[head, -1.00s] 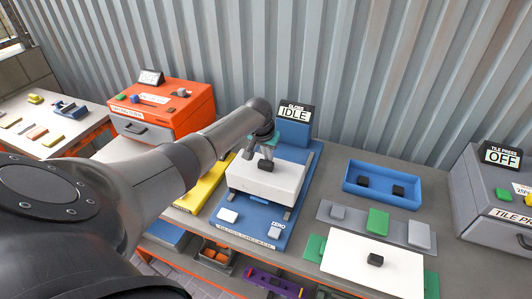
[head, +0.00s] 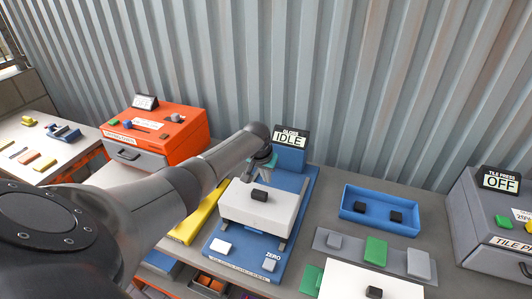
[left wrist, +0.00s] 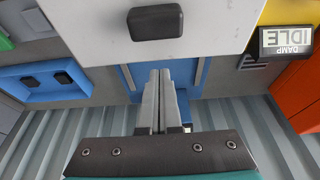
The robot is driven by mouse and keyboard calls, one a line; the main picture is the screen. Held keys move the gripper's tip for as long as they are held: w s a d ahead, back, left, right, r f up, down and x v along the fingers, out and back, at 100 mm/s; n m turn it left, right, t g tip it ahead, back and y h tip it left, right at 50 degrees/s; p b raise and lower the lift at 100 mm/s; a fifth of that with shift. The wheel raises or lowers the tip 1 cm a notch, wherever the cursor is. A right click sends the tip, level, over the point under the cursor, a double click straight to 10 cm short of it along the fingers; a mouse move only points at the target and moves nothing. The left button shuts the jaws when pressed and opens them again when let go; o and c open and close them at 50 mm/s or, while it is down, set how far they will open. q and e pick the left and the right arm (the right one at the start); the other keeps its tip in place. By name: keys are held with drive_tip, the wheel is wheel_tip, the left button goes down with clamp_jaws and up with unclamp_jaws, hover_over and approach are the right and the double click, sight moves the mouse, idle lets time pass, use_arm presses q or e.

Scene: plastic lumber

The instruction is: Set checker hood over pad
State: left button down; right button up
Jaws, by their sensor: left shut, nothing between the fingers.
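The checker hood is a white box (head: 240,208) with a black knob (head: 260,195) on top. It sits on the blue checker base (head: 225,262), in front of the "GLOSS IDLE" display (head: 290,138). No pad shows; anything under the hood is hidden. My left gripper (head: 254,178) is just behind the hood, clear of the knob, its tips partly hard to make out. In the left wrist view its fingers (left wrist: 160,78) are shut together and empty, with the hood (left wrist: 215,28) and knob (left wrist: 155,22) beyond them. My right gripper is not in view.
The tile press (head: 488,225) stands far right, an orange machine (head: 165,143) left. A corrugated wall closes the back.

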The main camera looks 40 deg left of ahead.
use_arm(q)
wheel_tip(320, 180, up, 2)
drive_tip(key=shift+w+a+p, duration=0.1)
drive_tip(key=shift+p, duration=0.2)
drive_tip(key=shift+s+d+r, duration=0.2)
drive_tip(key=shift+s+r, duration=0.5)
drive_tip(key=shift+r, duration=0.15)
drive_tip(key=v, duration=0.6)
drive_tip(key=shift+p, duration=0.4)
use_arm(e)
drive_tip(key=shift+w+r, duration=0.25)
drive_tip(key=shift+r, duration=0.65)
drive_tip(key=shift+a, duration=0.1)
